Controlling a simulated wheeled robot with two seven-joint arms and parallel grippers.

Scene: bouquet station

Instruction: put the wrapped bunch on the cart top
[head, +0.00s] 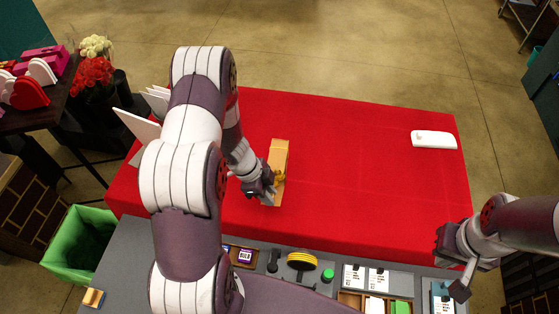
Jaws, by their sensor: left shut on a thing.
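My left gripper (268,197) reaches over the red-covered surface and is shut on a tan wrapped bunch (279,152). A little yellow shows at the bunch's side, close to the jaws. Part of the bunch is hidden by the gripper, and I cannot tell whether it touches the red cover. My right gripper (461,284) is at the lower right, apart from the bunch; its jaw opening is unclear. No surface is clearly recognisable as the cart top; the wide red cover (360,160) lies under the bunch.
A white object (433,140) lies at the red surface's far right. The grey bench (120,262) in front holds a yellow-and-black roll (302,261), cards and small items. A green-lined bin (78,240) and red flowers (92,77) stand left. The red surface's middle right is clear.

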